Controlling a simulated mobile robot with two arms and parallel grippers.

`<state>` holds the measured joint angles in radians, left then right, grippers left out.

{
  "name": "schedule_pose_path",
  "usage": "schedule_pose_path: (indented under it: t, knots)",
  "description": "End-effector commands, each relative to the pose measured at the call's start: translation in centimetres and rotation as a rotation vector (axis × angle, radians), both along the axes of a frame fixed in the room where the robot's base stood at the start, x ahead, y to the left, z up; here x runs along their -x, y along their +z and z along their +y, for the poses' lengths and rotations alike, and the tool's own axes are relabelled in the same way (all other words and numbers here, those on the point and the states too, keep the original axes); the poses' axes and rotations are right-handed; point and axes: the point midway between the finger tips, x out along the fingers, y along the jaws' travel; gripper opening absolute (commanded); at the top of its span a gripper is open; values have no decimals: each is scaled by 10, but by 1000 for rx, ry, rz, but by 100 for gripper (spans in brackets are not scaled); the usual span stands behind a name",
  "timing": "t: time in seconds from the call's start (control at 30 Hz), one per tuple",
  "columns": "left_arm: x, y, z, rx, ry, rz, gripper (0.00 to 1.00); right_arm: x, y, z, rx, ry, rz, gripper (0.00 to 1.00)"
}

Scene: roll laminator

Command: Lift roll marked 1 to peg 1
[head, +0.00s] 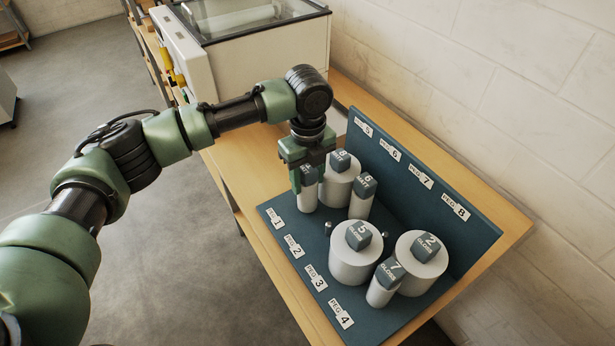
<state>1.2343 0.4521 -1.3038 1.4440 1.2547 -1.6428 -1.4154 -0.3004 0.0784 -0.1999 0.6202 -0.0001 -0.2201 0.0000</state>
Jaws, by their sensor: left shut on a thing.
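My left gripper (308,172) is shut on the dark cap of a narrow white roll (308,197). The roll is upright at the peg 1 place, beside the PEG 1 label (276,219) at the board's left corner. The mark on its cap is mostly hidden by my fingers, so I cannot read it surely. Peg 1 itself is hidden by the roll. I cannot tell whether the roll's foot touches the blue board (285,269). My right gripper is not in view.
A wide roll 8 (331,196) and narrow roll 6 (359,209) stand close to the held roll. Wide roll 5 (351,268), wide roll 2 (418,276) and narrow roll 7 (380,294) stand nearer. Bare pegs show at peg 2 (327,228) and peg 7 (385,234).

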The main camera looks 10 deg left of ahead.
Motion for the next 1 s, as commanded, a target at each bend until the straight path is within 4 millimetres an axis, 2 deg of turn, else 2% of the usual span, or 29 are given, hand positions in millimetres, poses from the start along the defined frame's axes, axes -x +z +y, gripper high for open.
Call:
schedule_pose_path:
  t: [0.57,0.6,0.67,1.0]
  knots:
    - [0,-8,0,1,0,1,3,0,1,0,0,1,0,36]
    - [0,-8,0,1,0,1,53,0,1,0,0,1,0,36]
    - [0,-8,0,1,0,1,69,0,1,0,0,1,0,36]
    - [0,-6,-1,2,0,-2,70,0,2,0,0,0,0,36]
